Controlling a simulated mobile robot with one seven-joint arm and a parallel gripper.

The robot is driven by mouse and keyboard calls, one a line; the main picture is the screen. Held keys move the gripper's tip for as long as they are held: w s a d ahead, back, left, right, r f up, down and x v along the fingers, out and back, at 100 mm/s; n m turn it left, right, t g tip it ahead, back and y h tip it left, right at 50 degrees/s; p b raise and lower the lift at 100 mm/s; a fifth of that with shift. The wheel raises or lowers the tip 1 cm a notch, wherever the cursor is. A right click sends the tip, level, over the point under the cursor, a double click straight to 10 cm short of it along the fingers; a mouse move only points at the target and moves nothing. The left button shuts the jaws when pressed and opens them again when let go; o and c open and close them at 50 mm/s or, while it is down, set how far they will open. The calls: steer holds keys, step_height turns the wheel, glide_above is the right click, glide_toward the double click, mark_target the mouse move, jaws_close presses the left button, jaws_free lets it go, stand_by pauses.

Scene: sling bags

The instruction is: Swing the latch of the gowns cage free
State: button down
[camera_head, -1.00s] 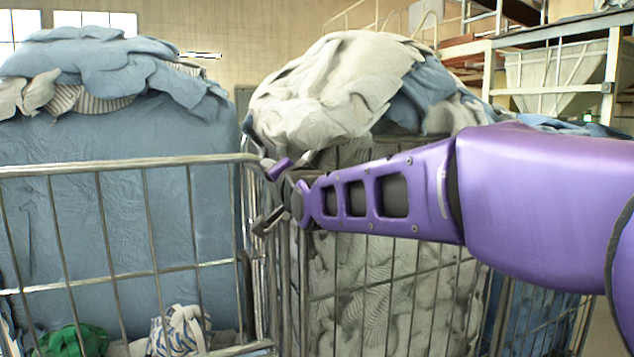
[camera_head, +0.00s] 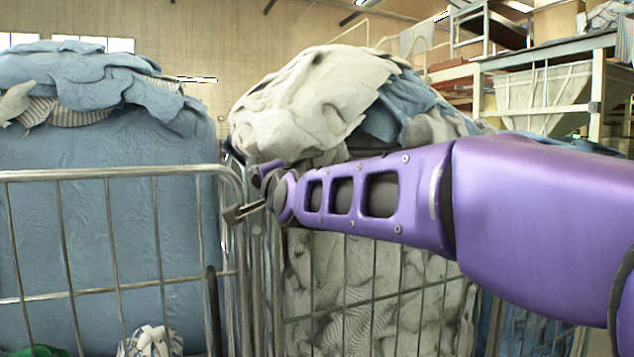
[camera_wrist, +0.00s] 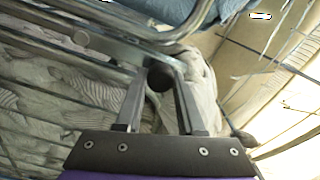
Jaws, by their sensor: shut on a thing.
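My gripper (camera_head: 254,191) is at the front corner where two wire cages meet, just below the level of the left cage's top rail. In the wrist view its two fingers (camera_wrist: 161,88) reach up to the metal bars, with a dark round knob-like part (camera_wrist: 160,78) between them. I take this part as the latch, and the gripper is shut on it. The wire cage with pale, patterned cloth (camera_head: 375,296) stands behind my arm and may be the gowns cage; no label shows. The fingers hide the latch in the head view.
The left wire cage (camera_head: 110,173) holds blue cloth piled high. A dark upright bar (camera_head: 213,312) shows at its right corner. A white and blue cloth heap (camera_head: 310,100) bulges above my arm. A metal platform structure (camera_head: 545,95) stands at back right.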

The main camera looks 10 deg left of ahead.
steer(key=c, duration=0.5)
jaws_free()
